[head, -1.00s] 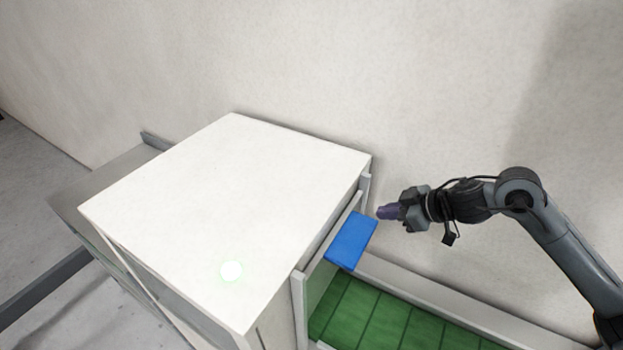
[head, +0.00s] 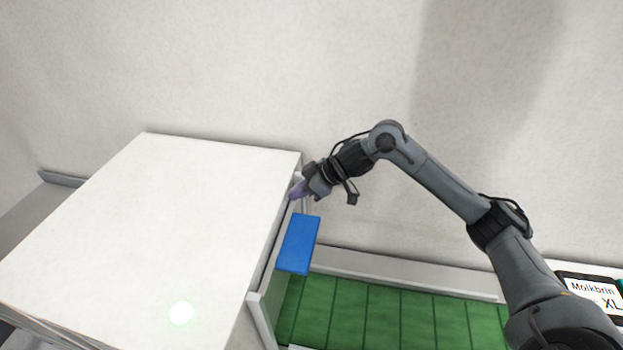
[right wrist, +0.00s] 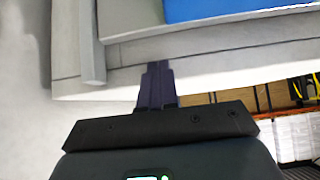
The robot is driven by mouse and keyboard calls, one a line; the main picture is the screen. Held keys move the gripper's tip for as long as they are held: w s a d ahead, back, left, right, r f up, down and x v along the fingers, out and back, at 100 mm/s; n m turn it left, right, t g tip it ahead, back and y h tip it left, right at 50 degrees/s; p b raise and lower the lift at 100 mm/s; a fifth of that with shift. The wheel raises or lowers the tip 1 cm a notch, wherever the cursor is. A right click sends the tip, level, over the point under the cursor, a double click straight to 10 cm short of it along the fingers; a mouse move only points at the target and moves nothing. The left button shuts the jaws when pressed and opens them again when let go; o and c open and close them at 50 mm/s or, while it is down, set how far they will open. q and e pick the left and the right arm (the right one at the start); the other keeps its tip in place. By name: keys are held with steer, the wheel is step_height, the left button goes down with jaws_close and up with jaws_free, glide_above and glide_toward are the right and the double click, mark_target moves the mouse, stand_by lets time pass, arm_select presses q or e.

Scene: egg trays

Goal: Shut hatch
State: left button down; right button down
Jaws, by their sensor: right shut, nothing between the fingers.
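The hatch is a pale panel (head: 264,300) at the right side of a big white box (head: 150,220), above a green conveyor. A blue flap (head: 298,244) sticks out from it; the blue part also shows at the top of the right wrist view (right wrist: 235,8). My right gripper (head: 298,190) is at the far end of the hatch, beside the box's far right corner and beyond the blue flap. Its purple fingers are shut together and empty in the right wrist view (right wrist: 155,84), pointing at the pale edge; I cannot tell whether they touch it. My left gripper is out of view.
The green conveyor belt (head: 400,315) runs right from the box, with a pale rail (head: 400,275) along its far side. A plain wall (head: 300,70) stands close behind. A labelled screen (head: 592,290) is at the far right.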

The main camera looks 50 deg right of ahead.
mark_target(290, 207)
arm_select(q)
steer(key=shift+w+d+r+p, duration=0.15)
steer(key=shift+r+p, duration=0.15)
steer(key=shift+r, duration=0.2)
arm_select(e)
steer(key=shift+d+f, duration=0.1)
steer(key=shift+f, duration=1.8)
